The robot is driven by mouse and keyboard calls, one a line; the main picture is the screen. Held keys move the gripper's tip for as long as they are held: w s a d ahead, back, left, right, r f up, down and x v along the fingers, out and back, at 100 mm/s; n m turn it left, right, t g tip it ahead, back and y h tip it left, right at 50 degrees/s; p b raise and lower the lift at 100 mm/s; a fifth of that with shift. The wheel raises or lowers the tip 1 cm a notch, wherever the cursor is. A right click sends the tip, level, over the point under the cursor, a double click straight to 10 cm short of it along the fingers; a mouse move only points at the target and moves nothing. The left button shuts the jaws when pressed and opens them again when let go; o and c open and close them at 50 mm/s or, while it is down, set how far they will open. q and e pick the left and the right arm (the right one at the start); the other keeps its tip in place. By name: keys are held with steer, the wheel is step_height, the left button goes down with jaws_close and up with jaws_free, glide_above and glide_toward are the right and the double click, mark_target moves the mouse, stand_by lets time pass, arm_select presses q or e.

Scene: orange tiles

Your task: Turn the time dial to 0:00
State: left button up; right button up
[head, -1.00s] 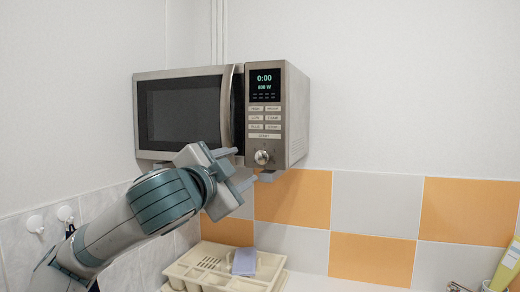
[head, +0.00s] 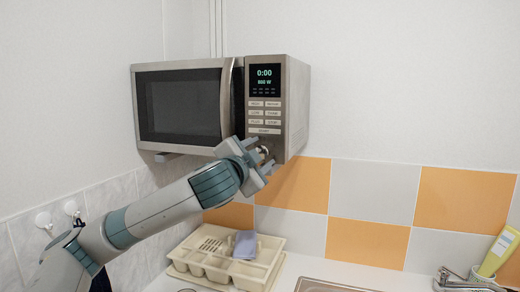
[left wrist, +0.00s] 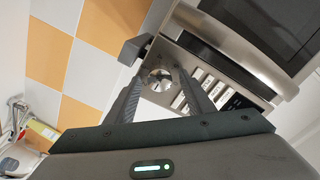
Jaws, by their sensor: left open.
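The microwave (head: 190,104) is mounted on the wall, its door closed. Its display (head: 265,79) reads 0:00, with a watt figure below that is too small to read surely. The round silver time dial (left wrist: 160,80) sits low on the control panel; in the head view my gripper partly hides it. My left gripper (head: 264,156) is open at the dial. In the left wrist view its fingers (left wrist: 159,92) stand on either side of the dial, with gaps showing; I cannot tell whether they touch it. My right gripper is not in view.
A cream dish rack (head: 228,262) with a purple sponge (head: 245,244) stands on the counter below. A sink edge (head: 325,286), a tap (head: 455,282) and a yellow-green tube (head: 497,252) are at the right. The orange-tiled wall right of the microwave is clear.

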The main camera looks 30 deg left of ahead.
arm_select(q)
steer(key=shift+w, duration=0.25)
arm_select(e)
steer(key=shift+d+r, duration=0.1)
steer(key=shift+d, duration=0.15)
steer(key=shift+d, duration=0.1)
arm_select(q)
steer(key=c, duration=1)
steer(key=shift+c, duration=0.2)
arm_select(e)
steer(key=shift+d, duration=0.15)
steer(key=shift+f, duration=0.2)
